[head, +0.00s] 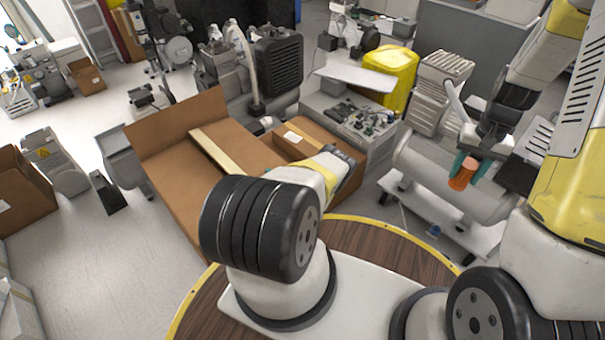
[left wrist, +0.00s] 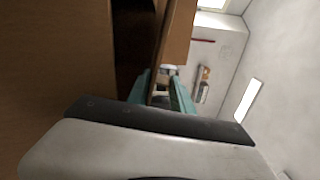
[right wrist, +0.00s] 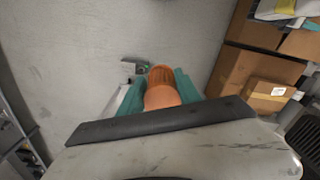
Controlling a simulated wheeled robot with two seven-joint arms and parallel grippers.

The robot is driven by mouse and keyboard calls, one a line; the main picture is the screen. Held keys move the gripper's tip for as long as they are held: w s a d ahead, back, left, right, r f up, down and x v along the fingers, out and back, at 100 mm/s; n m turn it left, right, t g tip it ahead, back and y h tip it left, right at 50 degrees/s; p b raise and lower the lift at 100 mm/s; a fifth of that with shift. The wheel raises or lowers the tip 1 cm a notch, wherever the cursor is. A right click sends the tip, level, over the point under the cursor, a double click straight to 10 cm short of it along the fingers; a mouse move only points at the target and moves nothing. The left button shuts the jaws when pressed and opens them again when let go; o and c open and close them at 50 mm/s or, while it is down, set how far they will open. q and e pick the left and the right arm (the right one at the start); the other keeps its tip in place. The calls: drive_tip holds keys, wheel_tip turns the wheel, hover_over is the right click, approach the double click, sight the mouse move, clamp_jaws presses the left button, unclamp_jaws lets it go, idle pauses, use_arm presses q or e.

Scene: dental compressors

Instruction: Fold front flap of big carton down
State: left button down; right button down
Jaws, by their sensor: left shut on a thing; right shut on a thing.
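The big brown carton (head: 172,196) stands in the middle of the head view. A wide panel (head: 178,120) of it stands up at the back left. My left arm reaches over its near side and hides much of that side. In the left wrist view, the left gripper (left wrist: 161,92) is shut with its teal fingers on either side of a brown cardboard flap (left wrist: 178,36) edge. Large cardboard (left wrist: 55,70) fills the left of that view. My right gripper (head: 466,168) is shut on an orange cylinder (head: 462,175), away from the carton; the cylinder also shows in the right wrist view (right wrist: 161,88).
A grey tank on a white wheeled base (head: 440,205) stands below the right gripper. A yellow bin (head: 390,66) and a black-finned machine (head: 279,66) stand behind the carton. Another open carton (head: 22,195) is at the far left. Grey floor (head: 110,250) is free at the lower left.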

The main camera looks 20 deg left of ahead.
use_arm(q)
drive_tip(key=shift+f, duration=0.1)
idle(0.3)
drive_tip(key=c, duration=1.2)
unclamp_jaws()
